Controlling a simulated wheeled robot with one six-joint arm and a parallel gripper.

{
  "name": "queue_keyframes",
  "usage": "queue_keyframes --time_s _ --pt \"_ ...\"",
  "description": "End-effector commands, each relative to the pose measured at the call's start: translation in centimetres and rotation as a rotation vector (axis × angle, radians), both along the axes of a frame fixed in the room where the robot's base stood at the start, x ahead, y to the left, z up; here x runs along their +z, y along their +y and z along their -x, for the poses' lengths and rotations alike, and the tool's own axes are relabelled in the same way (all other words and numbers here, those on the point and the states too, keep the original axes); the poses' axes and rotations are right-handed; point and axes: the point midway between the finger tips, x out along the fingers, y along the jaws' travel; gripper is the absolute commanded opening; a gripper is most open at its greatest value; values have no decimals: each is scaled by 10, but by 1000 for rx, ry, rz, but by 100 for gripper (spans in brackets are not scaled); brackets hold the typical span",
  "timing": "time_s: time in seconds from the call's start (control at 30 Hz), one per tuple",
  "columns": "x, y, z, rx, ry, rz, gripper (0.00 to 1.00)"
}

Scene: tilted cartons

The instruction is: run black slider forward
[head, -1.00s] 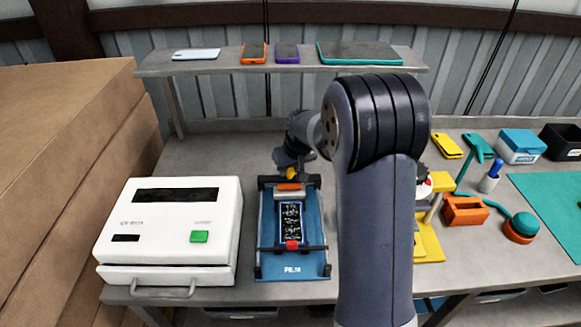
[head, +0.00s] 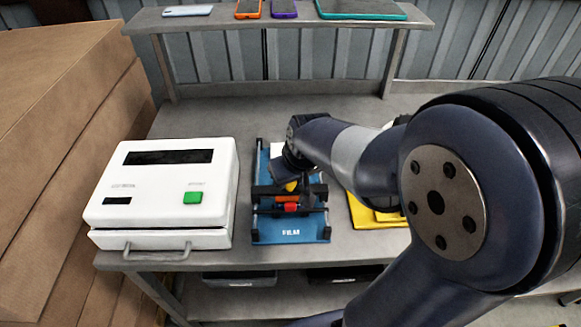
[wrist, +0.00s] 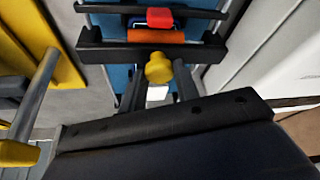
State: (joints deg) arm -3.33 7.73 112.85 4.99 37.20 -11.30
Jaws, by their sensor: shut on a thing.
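The blue film board (head: 268,230) stands on the bench, marked FILM at its front. The black slider (head: 264,190) spans its side rails near the front end. It carries an orange roller (head: 287,198) and a yellow knob (head: 291,187). My gripper (head: 290,178) is shut on the knob, which shows between the fingertips in the wrist view (wrist: 158,68). Just ahead of the roller is a red block (head: 291,208) on the front black bar (wrist: 150,9). The phone on the board is mostly hidden by slider and arm.
A white machine (head: 165,190) with a green button stands close left of the board. A yellow stand (head: 372,215) is to the right, partly behind my arm. A raised shelf (head: 225,22) with several phones runs along the back. Cardboard (head: 60,130) is at far left.

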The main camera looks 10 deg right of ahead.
Motion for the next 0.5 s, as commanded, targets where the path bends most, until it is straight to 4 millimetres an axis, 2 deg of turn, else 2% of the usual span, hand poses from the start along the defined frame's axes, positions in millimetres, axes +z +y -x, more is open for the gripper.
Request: queue_keyframes --time_s 0.43,0.47,0.5 --pt "1 1 4 -1 0 0 0" --pt "1 1 4 -1 0 0 32" --pt "1 1 4 -1 0 0 36"
